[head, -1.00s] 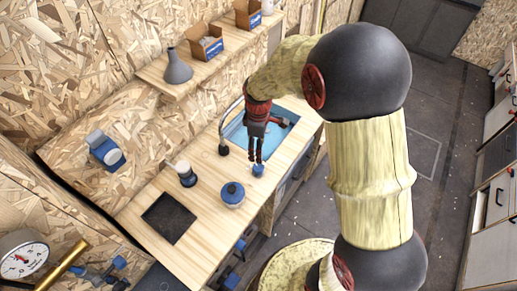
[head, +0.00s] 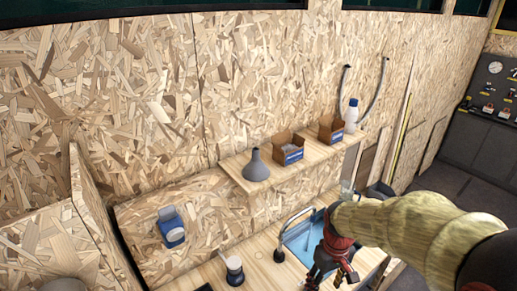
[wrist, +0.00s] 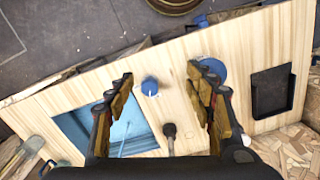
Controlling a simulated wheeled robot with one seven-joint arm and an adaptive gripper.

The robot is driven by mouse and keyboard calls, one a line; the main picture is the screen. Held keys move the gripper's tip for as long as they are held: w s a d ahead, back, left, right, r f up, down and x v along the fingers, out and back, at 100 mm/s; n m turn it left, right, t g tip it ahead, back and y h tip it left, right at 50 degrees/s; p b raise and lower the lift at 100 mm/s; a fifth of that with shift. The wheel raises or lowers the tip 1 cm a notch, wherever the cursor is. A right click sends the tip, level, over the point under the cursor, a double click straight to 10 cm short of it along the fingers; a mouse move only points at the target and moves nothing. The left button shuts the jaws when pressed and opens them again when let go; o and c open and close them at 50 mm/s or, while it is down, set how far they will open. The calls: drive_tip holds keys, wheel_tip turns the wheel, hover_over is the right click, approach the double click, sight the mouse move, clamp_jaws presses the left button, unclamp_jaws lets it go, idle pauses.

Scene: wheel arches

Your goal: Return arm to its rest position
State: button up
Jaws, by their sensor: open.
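My gripper (head: 333,262) hangs over the worktop by the sink at the bottom of the head view, at the end of my arm. In the wrist view my gripper (wrist: 160,75) has its two fingers wide apart with nothing between them. A small blue item (wrist: 150,86) lies on the wooden worktop (wrist: 170,60) below, lined up with the gap between the fingers. A round blue pot (wrist: 213,68) stands partly hidden behind the right finger. The fingertips are cut off or unclear in the head view.
The blue sink (head: 303,238) with its curved tap (head: 281,235) is beside my gripper. A shelf (head: 238,172) above holds a grey flask (head: 257,168), two cardboard boxes and a white bottle (head: 351,115). A black square plate (wrist: 272,91) lies on the worktop.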

drive_tip(key=s+r+m+t+b, duration=0.3)
drive_tip(key=s+r+t+b, duration=0.3)
drive_tip(key=s, duration=0.7)
wheel_tip(320, 180, up, 4)
drive_tip(key=b, duration=0.2)
drive_tip(key=shift+f+m+b, duration=0.2)
drive_tip(key=shift+m+b, duration=0.2)
drive_tip(key=shift+w+r, duration=0.1)
idle(4.9)
